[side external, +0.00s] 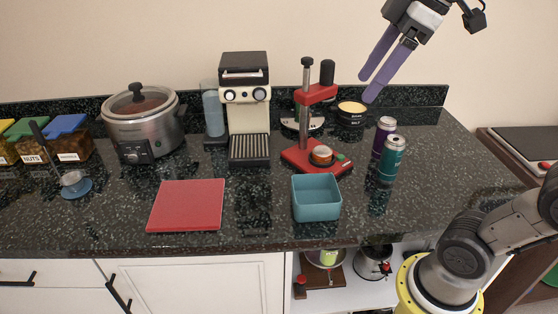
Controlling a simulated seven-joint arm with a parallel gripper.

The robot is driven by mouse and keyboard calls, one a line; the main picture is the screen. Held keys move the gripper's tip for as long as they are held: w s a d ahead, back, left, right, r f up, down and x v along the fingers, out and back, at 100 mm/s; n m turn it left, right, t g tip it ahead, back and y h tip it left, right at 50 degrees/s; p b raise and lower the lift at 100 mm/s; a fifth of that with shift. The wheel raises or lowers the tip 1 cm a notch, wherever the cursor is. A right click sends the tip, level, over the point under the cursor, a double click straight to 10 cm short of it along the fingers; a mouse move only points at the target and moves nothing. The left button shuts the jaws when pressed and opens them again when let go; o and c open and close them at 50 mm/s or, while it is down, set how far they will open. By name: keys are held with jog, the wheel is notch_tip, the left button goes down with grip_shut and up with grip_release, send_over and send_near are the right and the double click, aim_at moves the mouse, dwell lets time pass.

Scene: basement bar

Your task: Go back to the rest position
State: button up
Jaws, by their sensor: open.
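My gripper (372,82) is high at the upper right of the side external view, with its two long purple fingers pointing down and left. The fingers are apart with nothing between them. It appears above the counter's back right part, in front of the wall, touching nothing that I can see. Part of my arm leaves the top of the picture, and my base shows at the lower right.
The dark counter (260,215) holds a teal open box (316,206), a red board (186,205), a red press (316,150), two cans (391,160), a coffee machine (246,100) and a slow cooker (142,125). Jars stand far left. The counter's right end is clear.

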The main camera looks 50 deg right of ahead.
jog(key=s+d+f+m, duration=0.1)
jog(key=s+f+m, duration=0.2)
jog(key=f, duration=0.5)
jog(key=s+f+m+t+h, duration=0.1)
jog(key=s+f+m, duration=0.2)
jog(key=f, duration=0.6)
jog(key=shift+s+d+m+h, duration=0.15)
jog(key=shift+d+m+h, duration=0.2)
jog(key=shift+m, duration=0.15)
